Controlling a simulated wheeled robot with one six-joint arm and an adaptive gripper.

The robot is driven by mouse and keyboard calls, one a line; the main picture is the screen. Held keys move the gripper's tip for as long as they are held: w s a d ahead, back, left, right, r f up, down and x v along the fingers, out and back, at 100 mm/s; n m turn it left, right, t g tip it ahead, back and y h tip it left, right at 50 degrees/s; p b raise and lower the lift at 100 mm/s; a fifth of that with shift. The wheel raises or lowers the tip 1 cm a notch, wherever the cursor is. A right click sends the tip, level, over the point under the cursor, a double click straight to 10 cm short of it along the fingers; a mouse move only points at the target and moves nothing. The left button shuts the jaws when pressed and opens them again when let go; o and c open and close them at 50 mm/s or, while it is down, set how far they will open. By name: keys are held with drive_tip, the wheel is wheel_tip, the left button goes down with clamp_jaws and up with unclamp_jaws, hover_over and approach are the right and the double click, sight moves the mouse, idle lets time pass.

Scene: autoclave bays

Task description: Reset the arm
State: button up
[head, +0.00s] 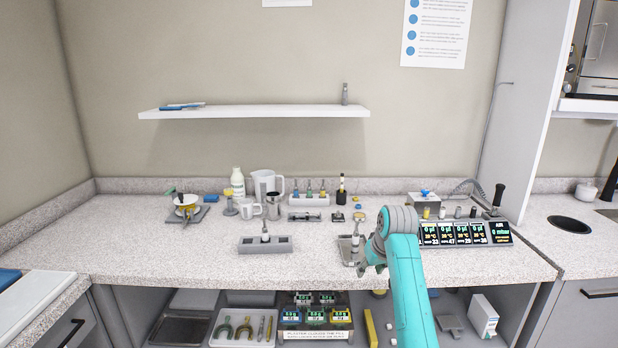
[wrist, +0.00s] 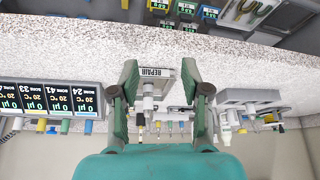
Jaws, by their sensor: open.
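My gripper (wrist: 158,75) shows in the wrist view with its two green-grey fingers spread wide apart. Nothing is held between them. Beyond the fingers, in the gap between them, lies a small grey stand labelled "REPAIR" (wrist: 157,73), with a metal piece on it; how far below is hard to tell. In the head view my teal arm (head: 407,290) reaches over the counter's front edge, right of centre. Its grey wrist joint is beside the repair stand (head: 346,252).
The display panel (head: 466,234) stands right of my arm. A grey block (head: 265,245) with an upright piece is to the left. Jugs, bottles and a rack (head: 309,198) line the back. A wall shelf (head: 255,112) hangs above. The counter's front left is clear.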

drive_tip(key=s+f+t, duration=0.1)
drive_tip(key=s+f, duration=0.3)
drive_tip(key=f, duration=0.4)
drive_tip(key=s+f+m+t, duration=0.1)
drive_tip(key=s+f, duration=0.3)
drive_tip(key=f, duration=0.4)
drive_tip(key=s+f+t, duration=0.1)
drive_tip(key=s+f, duration=0.3)
drive_tip(key=f, duration=0.3)
drive_tip(key=s+f+t, duration=0.1)
drive_tip(key=s+f, duration=0.4)
drive_tip(key=s, duration=0.5)
drive_tip(key=s+f+t, duration=0.1)
drive_tip(key=s+f, duration=0.4)
drive_tip(key=s, duration=0.4)
drive_tip(key=s+d+r+m+t+h, duration=0.1)
drive_tip(key=s+r, duration=0.1)
drive_tip(key=s, duration=0.9)
drive_tip(key=s+d+r+t, duration=0.1)
drive_tip(key=s+r, duration=0.2)
drive_tip(key=s, duration=0.8)
drive_tip(key=s+r+t, duration=0.2)
drive_tip(key=s+r, duration=1.3)
drive_tip(key=r, duration=0.1)
drive_tip(key=shift+s+a+r+m+t, duration=0.2)
drive_tip(key=shift+s+r+m+t, duration=0.1)
drive_tip(key=shift+s+r+t, duration=0.1)
